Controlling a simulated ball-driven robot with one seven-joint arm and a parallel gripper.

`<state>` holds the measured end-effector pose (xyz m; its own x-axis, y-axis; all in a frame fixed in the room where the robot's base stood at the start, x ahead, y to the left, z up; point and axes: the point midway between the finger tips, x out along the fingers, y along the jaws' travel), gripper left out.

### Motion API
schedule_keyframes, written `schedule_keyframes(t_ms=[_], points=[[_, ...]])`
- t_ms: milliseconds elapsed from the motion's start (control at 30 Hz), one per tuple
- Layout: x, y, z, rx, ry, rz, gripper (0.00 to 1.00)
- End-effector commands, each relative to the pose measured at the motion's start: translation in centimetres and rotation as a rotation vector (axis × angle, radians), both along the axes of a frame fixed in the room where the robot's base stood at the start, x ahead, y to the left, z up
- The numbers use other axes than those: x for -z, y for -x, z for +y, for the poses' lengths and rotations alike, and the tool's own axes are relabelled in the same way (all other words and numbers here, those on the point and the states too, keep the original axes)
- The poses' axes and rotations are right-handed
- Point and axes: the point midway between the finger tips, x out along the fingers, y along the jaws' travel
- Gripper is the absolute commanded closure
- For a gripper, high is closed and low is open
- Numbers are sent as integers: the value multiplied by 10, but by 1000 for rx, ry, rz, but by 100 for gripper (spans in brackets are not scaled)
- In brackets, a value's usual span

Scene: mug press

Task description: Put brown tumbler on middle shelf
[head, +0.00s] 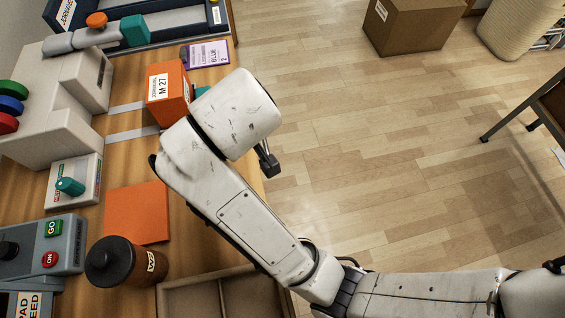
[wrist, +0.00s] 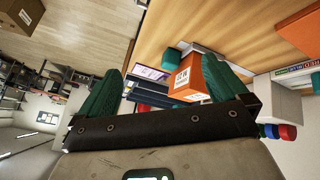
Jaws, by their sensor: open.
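The brown tumbler (head: 150,262) has a dark lid and a white label. It is on the wooden bench at the lower left of the head view, apparently leaning or seen at a slant. I do not make it out in the wrist view. My gripper shows in the wrist view (wrist: 160,85) with two green fingers spread wide and nothing between them. In the head view my arm mostly hides it; only a dark part (head: 268,160) shows past the bench edge. It is well away from the tumbler. I cannot make out the middle shelf for certain.
An orange mat (head: 136,212) lies beside the tumbler, with a wooden tray (head: 190,298) below. An orange box (head: 167,92) stands near my arm. A grey control box (head: 50,262) and white machine (head: 60,100) line the left.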

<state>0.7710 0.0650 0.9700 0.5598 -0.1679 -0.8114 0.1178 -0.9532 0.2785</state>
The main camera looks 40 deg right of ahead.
Motion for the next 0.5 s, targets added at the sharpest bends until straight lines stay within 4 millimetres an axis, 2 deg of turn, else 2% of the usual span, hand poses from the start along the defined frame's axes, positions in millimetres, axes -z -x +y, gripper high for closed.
schedule_keyframes(t_ms=[33,133,200,333,400,500], points=[[16,6,-31,24,24,24,0],[46,24,-73,48,39,75,0],[69,42,-99,65,40,121,0],[113,90,-137,103,10,223,0],[136,121,-150,126,-24,284,0],[164,165,-158,160,-86,363,0]])
